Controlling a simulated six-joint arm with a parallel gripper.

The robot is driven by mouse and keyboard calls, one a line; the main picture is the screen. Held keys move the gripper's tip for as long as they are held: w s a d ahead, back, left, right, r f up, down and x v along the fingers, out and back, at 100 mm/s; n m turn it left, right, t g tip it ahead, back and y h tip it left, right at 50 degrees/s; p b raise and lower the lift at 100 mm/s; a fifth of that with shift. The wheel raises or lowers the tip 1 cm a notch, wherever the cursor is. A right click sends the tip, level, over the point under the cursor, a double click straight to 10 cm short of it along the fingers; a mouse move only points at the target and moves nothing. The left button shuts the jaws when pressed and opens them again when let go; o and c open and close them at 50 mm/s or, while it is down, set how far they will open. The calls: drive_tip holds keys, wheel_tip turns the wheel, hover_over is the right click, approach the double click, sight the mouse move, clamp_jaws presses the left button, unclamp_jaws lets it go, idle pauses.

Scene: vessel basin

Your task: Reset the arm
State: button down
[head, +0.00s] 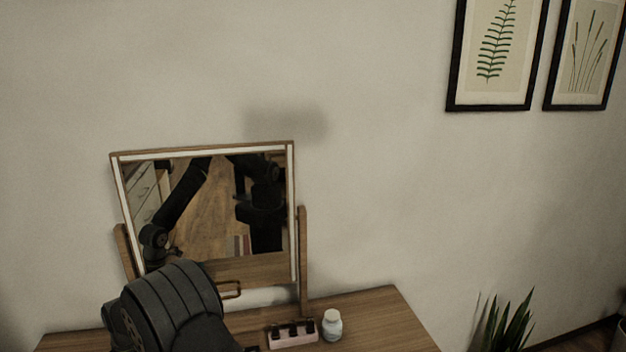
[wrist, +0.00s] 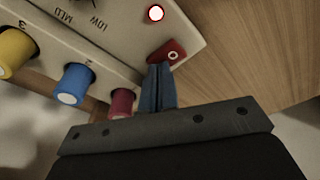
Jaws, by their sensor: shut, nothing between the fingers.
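My gripper (wrist: 158,74) is shut and empty in the wrist view. Its dark fingertips are right beside a red switch (wrist: 168,52) marked with a white ring, on a pale panel (wrist: 115,25); I cannot tell whether they touch it. A dark arm link of mine is at the lower left of the head view, where the gripper itself is hidden. The mirror (head: 282,215) on the dressing table (head: 375,318) reflects part of my arm.
The panel has a lit red-rimmed lamp (wrist: 155,13), LOW and MLD lettering, and yellow (wrist: 14,50), blue (wrist: 74,82) and crimson (wrist: 121,102) knobs. A plant (head: 508,322) is at right.

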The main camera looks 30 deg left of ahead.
idle(0.4)
wheel_tip(320, 180, up, 6)
drive_tip(key=shift+r, duration=0.2)
drive_tip(key=shift+d+f, duration=0.1)
drive_tip(key=shift+f, duration=0.15)
wheel_tip(320, 180, down, 6)
drive_tip(key=shift+r, duration=0.25)
drive_tip(key=w+d+r+m+y, duration=0.1)
drive_tip(key=d+r+m, duration=0.2)
drive_tip(key=r+m, duration=0.2)
drive_tip(key=w+d+r+m+g+y, duration=0.1)
drive_tip(key=d+r+m, duration=0.2)
drive_tip(key=r, duration=0.6)
drive_tip(key=shift+d+m+g, duration=0.3)
drive_tip(key=shift+d+m, duration=0.05)
drive_tip(key=shift+m, duration=0.55)
